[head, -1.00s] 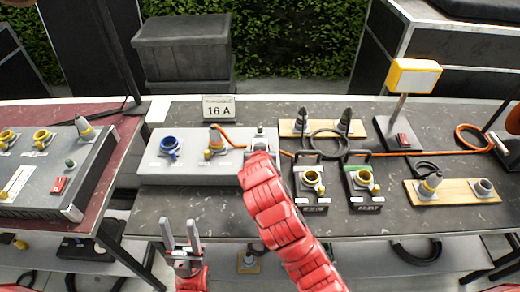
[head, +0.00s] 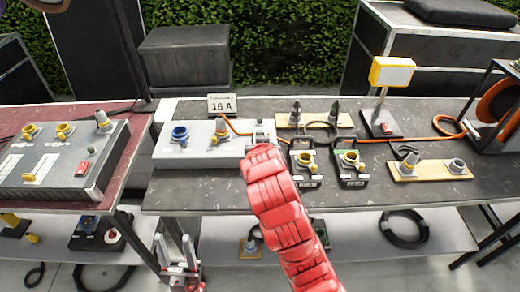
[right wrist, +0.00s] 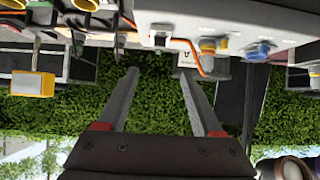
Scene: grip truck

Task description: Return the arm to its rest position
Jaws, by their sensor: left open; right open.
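My right arm (head: 275,200), red and jointed, reaches up from the bottom over the table's front edge, its far end in front of the grey socket box (head: 190,152). Its gripper is mostly hidden behind the arm in the head view. In the right wrist view my right gripper (right wrist: 159,73) is open, with nothing between its fingers; that view is upside down.
Two black units (head: 305,162) stand right of the arm. A wooden board (head: 430,170) and cable reel (head: 497,105) are farther right. A lower shelf (head: 350,230) runs beneath.

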